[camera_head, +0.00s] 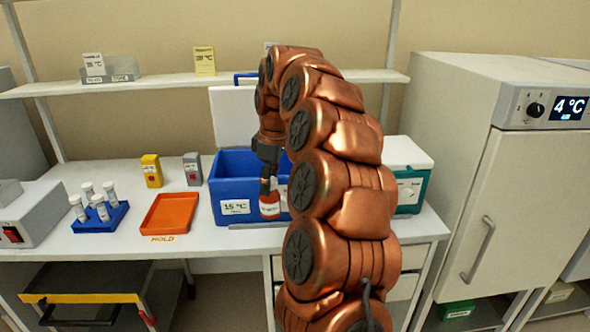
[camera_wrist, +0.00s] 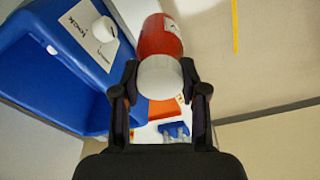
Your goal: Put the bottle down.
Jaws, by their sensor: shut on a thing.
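My gripper (camera_head: 268,180) points down in the head view, in front of the blue bin (camera_head: 228,188) labelled 15 °C. It is shut on a small red bottle with a white label (camera_head: 270,208), which hangs below it near the bin's front wall. In the wrist view the bottle's red body (camera_wrist: 158,38) and round white end sit between the two fingers (camera_wrist: 160,95). The blue bin (camera_wrist: 40,85) is at the left there. Whether the bottle touches the bin or the bench is hard to tell.
An orange tray (camera_head: 149,226) with a HOLD label lies left of the bin. A blue rack (camera_head: 92,220) holds several tubes. Yellow (camera_head: 152,171) and grey (camera_head: 192,169) boxes stand behind. A teal cooler (camera_head: 412,195) is right of my arm, beside a 4 °C fridge (camera_head: 500,190).

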